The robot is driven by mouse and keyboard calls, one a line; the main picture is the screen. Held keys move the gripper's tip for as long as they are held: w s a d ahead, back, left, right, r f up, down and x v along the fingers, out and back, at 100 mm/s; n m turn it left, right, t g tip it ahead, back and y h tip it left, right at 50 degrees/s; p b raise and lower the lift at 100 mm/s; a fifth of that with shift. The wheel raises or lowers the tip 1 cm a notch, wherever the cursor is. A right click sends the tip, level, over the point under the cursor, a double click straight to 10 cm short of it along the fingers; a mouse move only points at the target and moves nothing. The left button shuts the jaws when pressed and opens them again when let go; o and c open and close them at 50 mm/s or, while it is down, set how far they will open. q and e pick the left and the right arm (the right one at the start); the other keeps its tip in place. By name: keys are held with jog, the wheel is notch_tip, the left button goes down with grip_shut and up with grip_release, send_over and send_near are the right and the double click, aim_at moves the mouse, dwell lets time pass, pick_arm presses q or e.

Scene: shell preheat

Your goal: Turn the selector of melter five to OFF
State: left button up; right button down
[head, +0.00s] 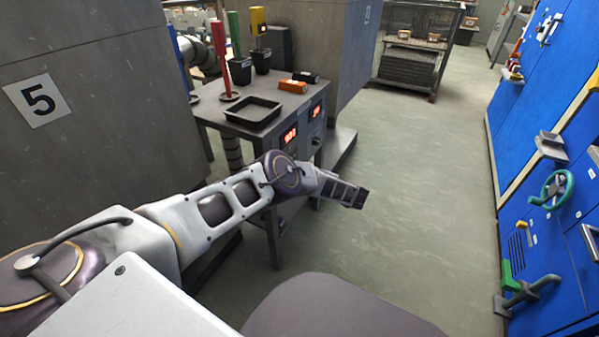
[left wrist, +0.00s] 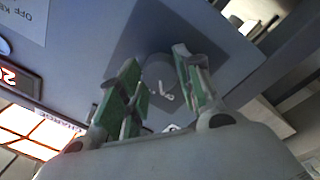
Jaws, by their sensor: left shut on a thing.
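In the left wrist view my left gripper (left wrist: 160,88), with green-padded fingers, is at a grey panel (left wrist: 95,50). Its fingers stand on either side of the round grey selector (left wrist: 159,70) and are shut on it. The fingers partly cover the selector and I cannot read its setting. Small white marks show between the fingers. In the head view my left arm reaches across from the left, and its dark end shows just right of the table; the fingertips cannot be made out there. A sign with a black 5 (head: 38,100) is on the grey wall at left. My right gripper is not in view.
A metal table (head: 218,116) holds a black tray (head: 250,113), dark cups and an orange block (head: 292,86); red displays (head: 290,135) are on its side. Blue cabinets (head: 560,110) with a green handwheel (head: 553,189) line the right. The floor (head: 425,180) between is clear.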

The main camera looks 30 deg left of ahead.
pick_arm(q)
jog(key=shift+d+f+n, duration=0.1)
jog(key=shift+n, duration=0.5)
jog(key=o, duration=1)
jog(key=shift+d, duration=0.1)
jog(key=d, duration=0.7)
jog(key=shift+s+d+f, duration=0.1)
jog(key=shift+f, duration=0.1)
jog(key=shift+s, duration=0.1)
dwell(0.5)
